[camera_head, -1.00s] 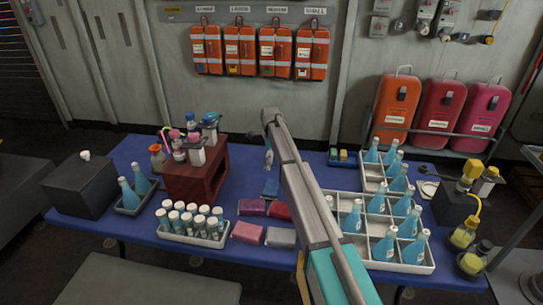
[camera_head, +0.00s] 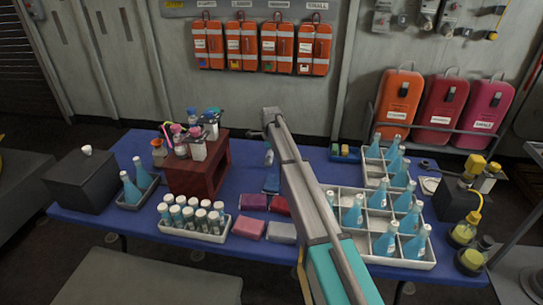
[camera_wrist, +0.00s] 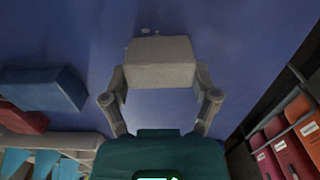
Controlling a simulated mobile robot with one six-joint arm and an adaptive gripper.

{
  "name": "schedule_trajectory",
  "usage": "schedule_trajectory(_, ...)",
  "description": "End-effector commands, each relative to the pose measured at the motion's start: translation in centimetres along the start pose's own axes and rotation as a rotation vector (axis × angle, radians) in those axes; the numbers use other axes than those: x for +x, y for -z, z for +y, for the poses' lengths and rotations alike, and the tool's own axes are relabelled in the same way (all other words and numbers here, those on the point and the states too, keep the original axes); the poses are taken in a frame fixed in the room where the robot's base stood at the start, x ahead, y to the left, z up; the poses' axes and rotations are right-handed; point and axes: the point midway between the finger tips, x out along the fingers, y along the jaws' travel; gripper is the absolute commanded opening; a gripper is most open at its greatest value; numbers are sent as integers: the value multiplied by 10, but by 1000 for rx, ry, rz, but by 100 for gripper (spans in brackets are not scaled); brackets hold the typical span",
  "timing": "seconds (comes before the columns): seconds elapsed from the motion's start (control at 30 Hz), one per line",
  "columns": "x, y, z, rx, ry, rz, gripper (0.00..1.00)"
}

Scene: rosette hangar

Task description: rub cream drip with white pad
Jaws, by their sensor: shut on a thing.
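My gripper (camera_wrist: 160,88) is shut on the white pad (camera_wrist: 160,62), a pale grey-white block held between both fingers in the wrist view. The pad is over the blue tabletop (camera_wrist: 230,40); whether it touches the surface is not clear. Just beyond the pad's far edge, a few small pale spots (camera_wrist: 144,30) lie on the blue surface, perhaps the cream drip; part may be hidden under the pad. In the head view, my arm crosses the table and its jaws are not clearly visible.
Blue (camera_head: 271,184), dark red (camera_head: 253,202), pink (camera_head: 249,229) and grey (camera_head: 282,232) pads lie left of my arm. A divided tray (camera_head: 425,263) of teal bottles stands right. A vial tray (camera_head: 190,236), red-brown stand (camera_head: 198,178) and dark box (camera_head: 80,183) stand left.

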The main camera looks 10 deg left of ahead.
Motion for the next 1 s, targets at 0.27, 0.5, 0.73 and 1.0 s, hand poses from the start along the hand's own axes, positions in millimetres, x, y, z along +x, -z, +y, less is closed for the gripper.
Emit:
schedule_trajectory(0.27,0,0,15,-2,-8,0,39)
schedule_trajectory(0.5,-1,0,30,-2,-6,0,38)
schedule_trajectory(0.73,-2,0,39,-1,-4,0,38)
schedule_trajectory(1.0,-2,0,38,-1,-2,0,38)
